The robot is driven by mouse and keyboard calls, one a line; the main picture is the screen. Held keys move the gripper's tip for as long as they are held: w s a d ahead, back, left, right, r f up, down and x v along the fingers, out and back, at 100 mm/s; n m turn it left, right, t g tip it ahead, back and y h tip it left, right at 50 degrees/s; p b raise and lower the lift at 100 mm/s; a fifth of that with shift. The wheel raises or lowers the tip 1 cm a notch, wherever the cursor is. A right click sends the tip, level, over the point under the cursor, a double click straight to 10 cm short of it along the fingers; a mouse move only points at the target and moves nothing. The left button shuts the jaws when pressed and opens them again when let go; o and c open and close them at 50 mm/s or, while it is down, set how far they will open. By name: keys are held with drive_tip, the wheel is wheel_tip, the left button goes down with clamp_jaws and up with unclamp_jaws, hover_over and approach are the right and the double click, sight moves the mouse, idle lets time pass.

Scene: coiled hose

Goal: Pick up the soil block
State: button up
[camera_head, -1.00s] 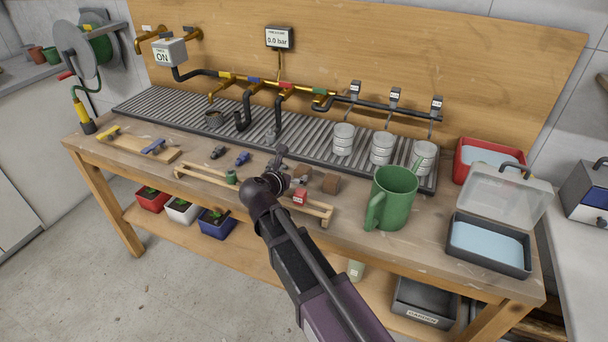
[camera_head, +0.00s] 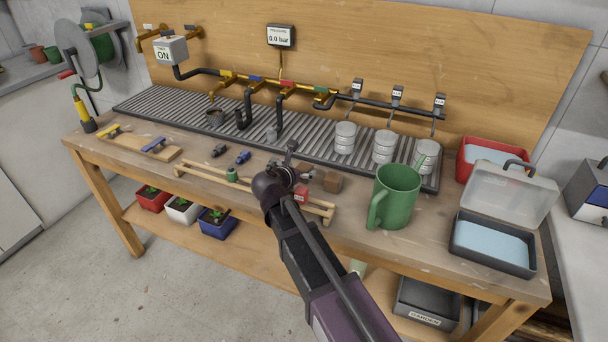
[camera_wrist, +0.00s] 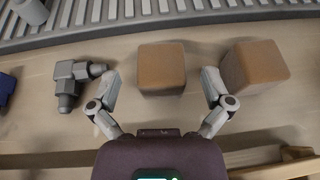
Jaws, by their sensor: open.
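Two brown blocks lie on the bench in the wrist view. One block (camera_wrist: 162,68) sits between the spread fingertips of my gripper (camera_wrist: 161,82), apart from both. The other block (camera_wrist: 254,66) lies to the right, outside the right finger. Both look like soil blocks, and I cannot tell them apart by material. In the head view the right block (camera_head: 333,182) is clear, while the other is partly hidden by my arm. My gripper (camera_head: 289,150) is open and empty, low over the bench.
Dark grey pipe fittings (camera_wrist: 75,83) lie left of my left finger. The slatted drain rack (camera_wrist: 130,14) is behind the blocks. A green watering can (camera_head: 395,196) stands to the right.

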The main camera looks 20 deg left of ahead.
sight(306, 165)
drive_tip(key=shift+b+x, duration=0.45)
drive_tip(key=shift+x, duration=1.2)
drive_tip(key=shift+c, duration=0.2)
drive_tip(key=c, duration=1.1)
